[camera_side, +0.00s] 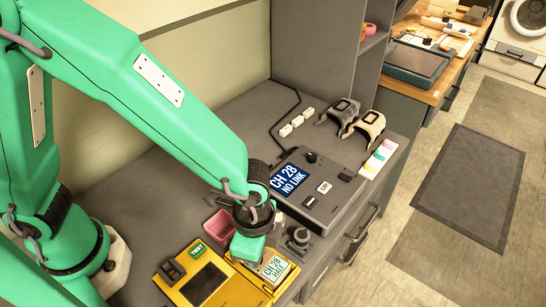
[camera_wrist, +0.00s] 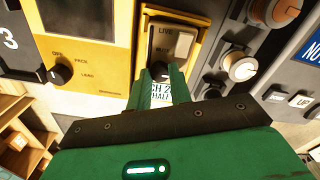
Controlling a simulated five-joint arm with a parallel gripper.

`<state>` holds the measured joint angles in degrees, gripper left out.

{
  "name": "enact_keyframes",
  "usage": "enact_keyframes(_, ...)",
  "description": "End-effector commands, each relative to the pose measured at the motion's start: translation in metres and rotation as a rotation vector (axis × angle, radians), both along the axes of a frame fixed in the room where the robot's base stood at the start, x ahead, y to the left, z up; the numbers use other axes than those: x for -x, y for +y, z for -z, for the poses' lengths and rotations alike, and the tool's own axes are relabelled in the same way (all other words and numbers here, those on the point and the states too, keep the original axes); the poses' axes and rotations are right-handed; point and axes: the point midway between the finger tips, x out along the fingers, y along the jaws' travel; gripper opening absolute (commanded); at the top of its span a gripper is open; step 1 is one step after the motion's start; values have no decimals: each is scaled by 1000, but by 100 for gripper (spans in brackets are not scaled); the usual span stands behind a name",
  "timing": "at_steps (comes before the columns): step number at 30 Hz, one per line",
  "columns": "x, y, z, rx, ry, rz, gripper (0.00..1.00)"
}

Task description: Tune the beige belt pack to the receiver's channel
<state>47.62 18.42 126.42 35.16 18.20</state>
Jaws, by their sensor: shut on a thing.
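The pack (camera_side: 274,266) lies in the yellow bay at the front of the bench, its small screen reading CH 28 HALF. In the wrist view its pale face (camera_wrist: 172,45), marked LIVE and MUTE, sits in the yellow frame. The receiver (camera_side: 318,189) is a dark box behind and right, its blue screen reading CH 28 NO LINK, with an UP button. The pack's screen shows partly between the fingers. In the side view the gripper (camera_side: 247,250) points down at the pack.
A yellow box (camera_side: 205,283) with a TEST label and dark screen stands left of the pack, a pink bin (camera_side: 219,224) behind it. Dark knobbed parts (camera_side: 299,239) stand close at right. Grey (camera_side: 338,110) and beige (camera_side: 370,122) strapped items lie at the back.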

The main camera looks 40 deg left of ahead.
Motion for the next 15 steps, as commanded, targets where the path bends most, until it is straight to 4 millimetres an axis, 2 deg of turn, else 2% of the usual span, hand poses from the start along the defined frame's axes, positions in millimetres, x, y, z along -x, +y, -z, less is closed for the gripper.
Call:
enact_keyframes(11,0,0,0,1,0,-7,0)
enact_keyframes(12,0,0,0,1,0,-7,26)
enact_keyframes(15,0,0,0,1,0,-7,43)
